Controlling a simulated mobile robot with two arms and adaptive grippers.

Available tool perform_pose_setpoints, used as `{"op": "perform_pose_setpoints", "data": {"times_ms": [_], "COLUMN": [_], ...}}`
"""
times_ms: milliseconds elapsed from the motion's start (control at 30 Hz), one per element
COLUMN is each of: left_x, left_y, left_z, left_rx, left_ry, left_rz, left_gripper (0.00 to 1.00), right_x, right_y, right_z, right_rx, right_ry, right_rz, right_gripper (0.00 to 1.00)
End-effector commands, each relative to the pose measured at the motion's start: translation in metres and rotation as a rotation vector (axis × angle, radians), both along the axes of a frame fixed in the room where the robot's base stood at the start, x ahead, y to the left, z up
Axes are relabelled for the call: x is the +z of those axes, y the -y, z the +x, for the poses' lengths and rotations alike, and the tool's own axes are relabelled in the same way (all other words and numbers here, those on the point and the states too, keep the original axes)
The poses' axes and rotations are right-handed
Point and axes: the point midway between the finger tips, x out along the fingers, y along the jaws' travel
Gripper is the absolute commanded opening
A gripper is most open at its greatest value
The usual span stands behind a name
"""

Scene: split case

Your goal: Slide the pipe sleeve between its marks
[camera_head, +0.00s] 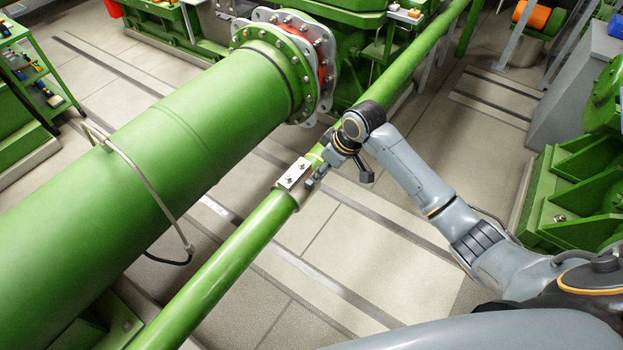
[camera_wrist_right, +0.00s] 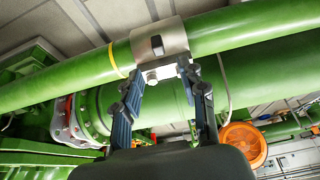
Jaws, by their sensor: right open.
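The pipe sleeve (camera_head: 293,174) is a short silvery collar around the thin green pipe (camera_head: 226,252). My right gripper (camera_head: 314,182) is beside the sleeve, on its right side. In the right wrist view the sleeve (camera_wrist_right: 159,42) is just beyond the open fingers (camera_wrist_right: 161,74). A small bolted lug (camera_wrist_right: 152,76) at the sleeve's lower edge shows between the fingertips; I cannot tell whether they touch it. I cannot make out a second mark. My left gripper is not in view.
A thick green pipe (camera_head: 150,150) with a bolted flange (camera_head: 300,70) runs alongside on the left. A bent metal rod (camera_head: 140,180) stands out from it. Green machinery (camera_head: 580,190) is at the right. Tiled floor (camera_head: 370,250) lies open below the thin pipe.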

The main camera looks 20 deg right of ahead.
Motion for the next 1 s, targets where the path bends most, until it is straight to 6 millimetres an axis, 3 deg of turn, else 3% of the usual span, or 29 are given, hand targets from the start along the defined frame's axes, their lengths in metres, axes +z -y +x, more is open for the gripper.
{"op": "perform_pose_setpoints", "data": {"times_ms": [167, 400, 633, 967, 1000], "left_x": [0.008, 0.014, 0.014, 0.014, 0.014], "left_y": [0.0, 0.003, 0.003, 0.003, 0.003], "left_z": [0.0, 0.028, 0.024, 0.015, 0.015], "left_rx": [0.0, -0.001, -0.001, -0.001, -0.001], "left_ry": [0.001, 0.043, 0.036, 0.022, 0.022], "left_rz": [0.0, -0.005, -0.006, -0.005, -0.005], "left_gripper": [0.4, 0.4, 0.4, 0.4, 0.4], "right_x": [-0.035, -0.071, -0.087, -0.089, -0.089], "right_y": [-0.01, -0.019, -0.022, -0.022, -0.022], "right_z": [0.011, 0.024, 0.029, 0.029, 0.029], "right_rx": [-0.001, -0.002, -0.001, -0.001, -0.001], "right_ry": [-0.004, -0.002, 0.002, 0.001, 0.001], "right_rz": [0.0, -0.001, -0.001, -0.001, -0.001], "right_gripper": [0.41, 0.41, 0.41, 0.41, 0.33]}}
